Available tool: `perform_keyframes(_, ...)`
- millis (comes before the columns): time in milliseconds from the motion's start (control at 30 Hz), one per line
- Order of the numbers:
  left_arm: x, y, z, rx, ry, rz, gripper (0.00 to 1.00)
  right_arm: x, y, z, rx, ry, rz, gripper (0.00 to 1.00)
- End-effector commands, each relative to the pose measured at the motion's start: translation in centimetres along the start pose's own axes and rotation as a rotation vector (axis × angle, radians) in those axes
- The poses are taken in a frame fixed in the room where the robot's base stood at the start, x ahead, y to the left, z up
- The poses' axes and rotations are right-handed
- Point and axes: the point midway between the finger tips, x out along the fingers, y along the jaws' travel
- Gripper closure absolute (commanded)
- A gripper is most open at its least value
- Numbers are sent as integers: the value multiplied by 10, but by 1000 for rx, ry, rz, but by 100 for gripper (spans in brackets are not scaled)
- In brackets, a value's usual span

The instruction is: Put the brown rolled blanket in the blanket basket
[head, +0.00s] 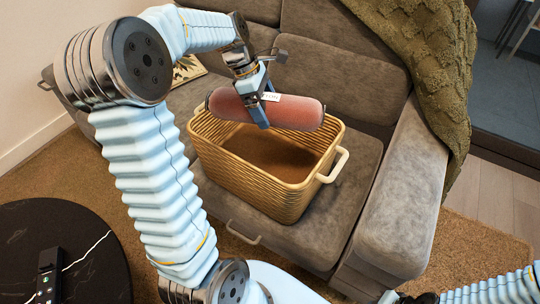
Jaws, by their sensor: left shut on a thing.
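The brown rolled blanket (300,113) is a thick reddish-brown roll with rounded ends and a small white tag. My left gripper (263,108) is shut around it left of its middle and holds it roughly level. The blanket basket (238,182) is a tan woven box with side handles, standing on the sofa seat. The blanket is over the back part of the basket's opening and hides part of the far rim. The visible part of the basket's inside looks empty. My right gripper is not in view; only part of my right arm shows at the bottom right.
The grey sofa (345,85) has a wide armrest (403,195) right of the basket. An olive throw (430,55) hangs over its back and right side. A round black table (105,270) stands at the lower left.

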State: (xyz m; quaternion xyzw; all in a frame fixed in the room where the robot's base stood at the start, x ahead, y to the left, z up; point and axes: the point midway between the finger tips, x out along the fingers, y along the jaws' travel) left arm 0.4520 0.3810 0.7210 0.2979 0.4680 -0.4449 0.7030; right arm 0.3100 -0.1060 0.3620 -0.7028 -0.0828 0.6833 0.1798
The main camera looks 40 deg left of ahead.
Motion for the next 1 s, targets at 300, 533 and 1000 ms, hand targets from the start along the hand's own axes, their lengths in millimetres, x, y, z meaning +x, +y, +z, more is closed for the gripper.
perform_keyframes(300, 30, 0, -13, -1, 0, -1, 59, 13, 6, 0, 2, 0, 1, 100)
perform_keyframes(533, 45, 0, -19, 0, 0, -1, 59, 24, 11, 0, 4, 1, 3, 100)
perform_keyframes(1000, 102, -1, -43, -3, 0, -4, 59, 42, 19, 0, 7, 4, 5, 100)
